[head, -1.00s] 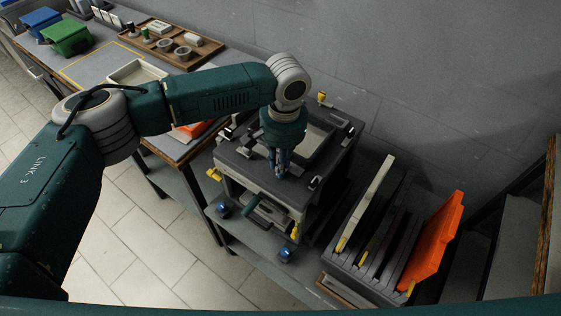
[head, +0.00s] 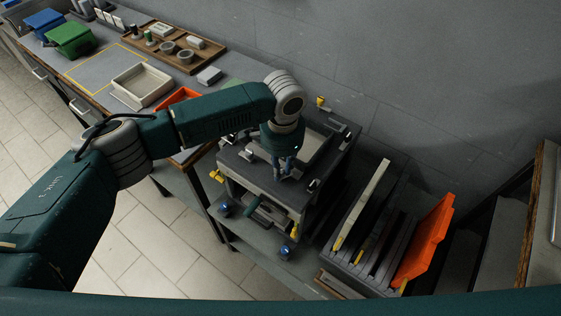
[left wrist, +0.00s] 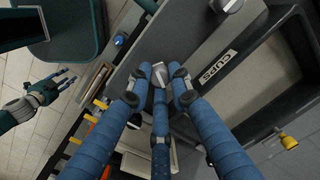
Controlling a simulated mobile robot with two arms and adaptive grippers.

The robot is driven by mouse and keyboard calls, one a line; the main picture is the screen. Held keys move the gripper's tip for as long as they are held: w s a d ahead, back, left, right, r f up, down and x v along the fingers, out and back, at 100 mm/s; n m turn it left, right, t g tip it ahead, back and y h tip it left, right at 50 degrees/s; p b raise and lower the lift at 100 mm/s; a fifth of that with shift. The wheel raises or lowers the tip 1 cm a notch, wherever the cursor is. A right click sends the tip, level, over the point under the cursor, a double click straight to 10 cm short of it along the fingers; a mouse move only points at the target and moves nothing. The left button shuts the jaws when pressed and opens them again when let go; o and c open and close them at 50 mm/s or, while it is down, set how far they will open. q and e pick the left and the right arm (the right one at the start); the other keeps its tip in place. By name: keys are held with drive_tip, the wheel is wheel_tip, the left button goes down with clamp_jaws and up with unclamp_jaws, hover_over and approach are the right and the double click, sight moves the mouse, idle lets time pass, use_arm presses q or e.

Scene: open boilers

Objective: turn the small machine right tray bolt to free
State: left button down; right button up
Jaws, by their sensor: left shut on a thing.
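The small machine (head: 238,163) is a dark grey box with a recessed top, standing on a low shelf unit. In the left wrist view its top panel (left wrist: 185,45) carries the label CUPS. My left gripper (head: 283,172) points down at the front part of the top. In the left wrist view the blue fingers of this gripper (left wrist: 158,80) close around a small silver bolt (left wrist: 159,70); most of the bolt is hidden between the fingertips. My right gripper (left wrist: 55,87) shows at the left of the wrist view, fingers spread and empty, well away from the machine.
Another silver knob (left wrist: 228,5) sits on the panel nearby. A rack with an orange panel (head: 425,240) stands right of the machine. A workbench with a cream tray (head: 142,86) and a brown tray (head: 190,58) lies to the left. The tiled floor (head: 165,240) in front is clear.

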use_arm(q)
drive_tip(key=m+p, duration=0.1)
drive_tip(key=m, duration=0.1)
drive_tip(key=shift+r+m, duration=0.2)
drive_tip(key=shift+m, duration=0.2)
drive_tip(key=m+p, duration=0.1)
drive_tip(key=m, duration=0.2)
drive_tip(key=shift+w+m+p, duration=0.1)
drive_tip(key=shift+m+p, duration=0.3)
drive_tip(key=shift+m+h+p, duration=0.3)
drive_tip(key=shift+m, duration=2.5)
drive_tip(key=c, duration=1.6)
unclamp_jaws()
drive_tip(key=shift+f, duration=0.1)
drive_tip(key=shift+o, duration=0.2)
